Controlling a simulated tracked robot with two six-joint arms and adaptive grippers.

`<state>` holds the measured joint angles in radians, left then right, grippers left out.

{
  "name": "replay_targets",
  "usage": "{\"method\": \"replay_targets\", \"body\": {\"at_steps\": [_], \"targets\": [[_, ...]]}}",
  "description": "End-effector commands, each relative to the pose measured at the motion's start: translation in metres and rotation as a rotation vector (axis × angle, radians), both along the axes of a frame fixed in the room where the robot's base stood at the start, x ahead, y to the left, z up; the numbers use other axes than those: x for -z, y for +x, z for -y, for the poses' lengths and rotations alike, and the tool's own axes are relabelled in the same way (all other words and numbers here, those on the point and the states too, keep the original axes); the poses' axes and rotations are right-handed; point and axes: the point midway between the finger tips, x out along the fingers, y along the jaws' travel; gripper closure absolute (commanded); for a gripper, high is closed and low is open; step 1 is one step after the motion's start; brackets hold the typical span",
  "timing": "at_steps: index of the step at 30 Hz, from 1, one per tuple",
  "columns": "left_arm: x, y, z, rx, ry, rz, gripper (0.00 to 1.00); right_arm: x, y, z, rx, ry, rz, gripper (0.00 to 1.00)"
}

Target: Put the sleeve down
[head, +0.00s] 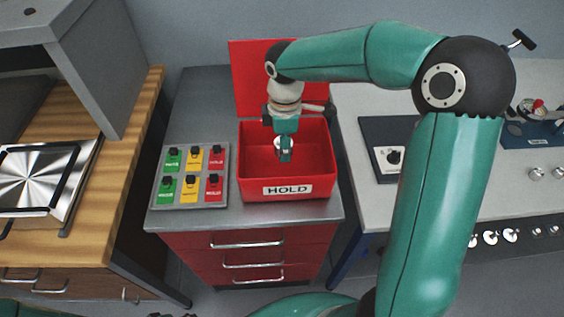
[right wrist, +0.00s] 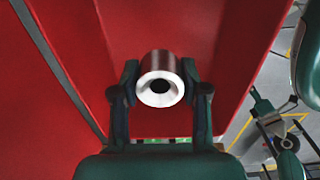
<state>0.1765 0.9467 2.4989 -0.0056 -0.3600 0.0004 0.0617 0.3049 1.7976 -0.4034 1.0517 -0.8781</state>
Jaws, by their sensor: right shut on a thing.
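The sleeve (right wrist: 161,80) is a short metal cylinder with a dark hole through its middle. In the right wrist view it sits between the two fingers of my right gripper (right wrist: 160,88), which is shut on it. In the head view my right gripper (head: 285,155) points down inside the red bin labelled HOLD (head: 288,190), and a small pale part of the sleeve (head: 279,143) shows beside it. I cannot tell whether the sleeve touches the bin floor. My left gripper is not in view.
The bin stands on a grey-topped red drawer cabinet (head: 250,241), its red lid (head: 252,75) raised behind. A panel of green, yellow and red switches (head: 192,177) lies to its left. A wooden bench (head: 120,170) is further left. A light counter with devices (head: 385,150) is on the right.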

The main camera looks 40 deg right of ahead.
Motion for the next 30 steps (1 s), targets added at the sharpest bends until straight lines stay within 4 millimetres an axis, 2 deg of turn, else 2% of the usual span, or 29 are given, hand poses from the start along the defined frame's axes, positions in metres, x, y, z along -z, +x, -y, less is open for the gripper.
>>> {"method": "replay_targets", "body": {"at_steps": [3, 8, 16, 28, 29, 30], "targets": [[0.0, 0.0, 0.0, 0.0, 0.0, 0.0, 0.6, 0.017, 0.0, 0.001, 0.002, 0.0, -0.001, 1.0], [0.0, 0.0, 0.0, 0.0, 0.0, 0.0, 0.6, 0.027, 0.0, 0.001, 0.001, 0.0, 0.0, 1.0], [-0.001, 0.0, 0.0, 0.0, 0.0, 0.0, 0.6, 0.062, 0.0, 0.001, 0.002, 0.001, -0.001, 1.0], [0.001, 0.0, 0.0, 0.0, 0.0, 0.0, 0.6, 0.07, 0.0, 0.001, 0.002, 0.0, 0.001, 1.0], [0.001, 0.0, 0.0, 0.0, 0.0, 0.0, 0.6, 0.07, -0.001, 0.001, 0.002, 0.0, 0.0, 0.54], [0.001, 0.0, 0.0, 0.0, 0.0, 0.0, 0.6, 0.069, -0.001, 0.001, 0.002, -0.001, 0.001, 0.47]]}}
